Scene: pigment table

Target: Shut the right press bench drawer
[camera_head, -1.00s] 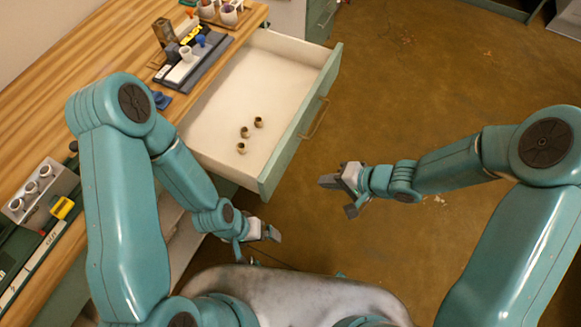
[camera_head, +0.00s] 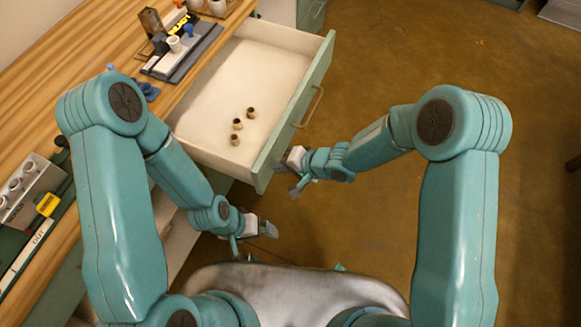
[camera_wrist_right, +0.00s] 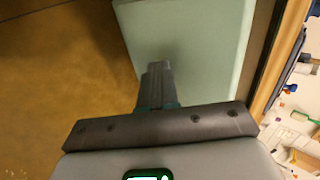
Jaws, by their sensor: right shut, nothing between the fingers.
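The drawer (camera_head: 208,104) is pulled out of the wooden bench in the head view, its white inside showing. Its green front panel (camera_head: 290,118) carries a curved handle (camera_head: 308,107). Three small brass-coloured pots stand inside; one is this pot (camera_head: 251,112). My right gripper (camera_head: 285,172) is beside the near end of the front panel, on its outer side. In the right wrist view its fingers (camera_wrist_right: 156,80) are shut and empty, overlapping the pale green panel (camera_wrist_right: 200,50); I cannot tell whether they touch. My left gripper (camera_head: 262,233) hangs below the drawer's near side, its jaws unclear.
The wooden benchtop (camera_head: 75,60) holds a dark tray (camera_head: 185,60) with small items and, nearer, a white rack (camera_head: 30,187) of cups. Brown floor (camera_head: 420,60) lies clear to the right of the drawer.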

